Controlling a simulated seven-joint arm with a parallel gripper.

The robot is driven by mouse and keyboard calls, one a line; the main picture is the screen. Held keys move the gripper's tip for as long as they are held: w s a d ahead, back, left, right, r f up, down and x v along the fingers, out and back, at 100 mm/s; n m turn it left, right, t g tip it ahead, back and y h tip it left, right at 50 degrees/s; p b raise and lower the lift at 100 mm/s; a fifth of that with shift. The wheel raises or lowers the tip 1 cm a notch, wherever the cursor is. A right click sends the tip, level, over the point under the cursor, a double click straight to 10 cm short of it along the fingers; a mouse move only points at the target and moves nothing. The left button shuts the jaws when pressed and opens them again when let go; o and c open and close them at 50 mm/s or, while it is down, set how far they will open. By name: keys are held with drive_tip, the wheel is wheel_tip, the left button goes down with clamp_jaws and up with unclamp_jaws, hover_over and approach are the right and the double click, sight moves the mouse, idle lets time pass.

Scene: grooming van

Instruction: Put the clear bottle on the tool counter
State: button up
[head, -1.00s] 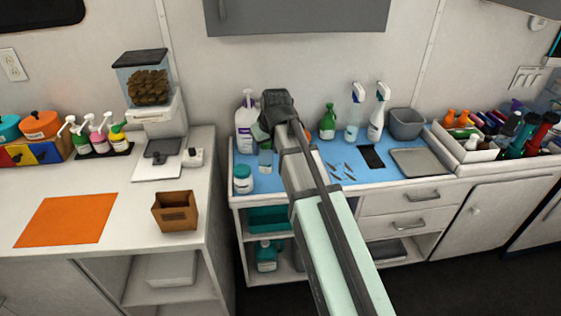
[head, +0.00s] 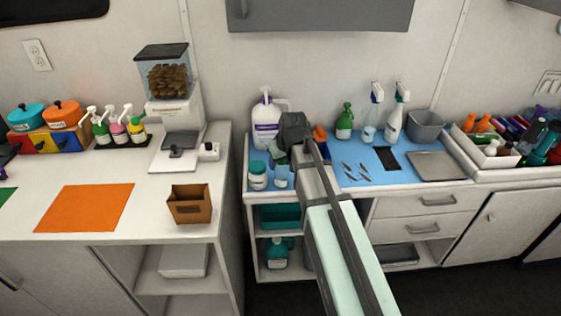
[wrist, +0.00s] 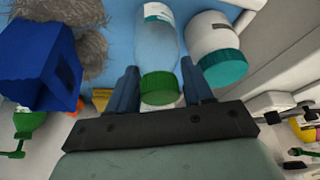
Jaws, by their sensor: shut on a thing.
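The clear bottle (wrist: 157,40) has a green cap and a pale label. In the wrist view its cap is between the two fingers of my gripper (wrist: 160,88), which is shut on it. In the head view the bottle (head: 281,176) shows below my gripper (head: 290,150), over the left front part of the blue-topped tool counter (head: 395,178). It looks about upright, just right of a white jar with a teal lid (head: 258,176). I cannot tell whether its base touches the counter. My gripper hides its top in the head view.
A white jug (head: 266,125) stands behind my gripper. A green spray bottle (head: 344,122), other spray bottles and a grey bin (head: 425,124) line the back. Small metal tools (head: 355,172) and a grey tray (head: 437,165) lie to the right. A blue block (wrist: 40,65) is close in the wrist view.

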drive_tip(key=o, duration=1)
drive_tip(key=shift+f, duration=0.1)
drive_tip(key=v, duration=1.2)
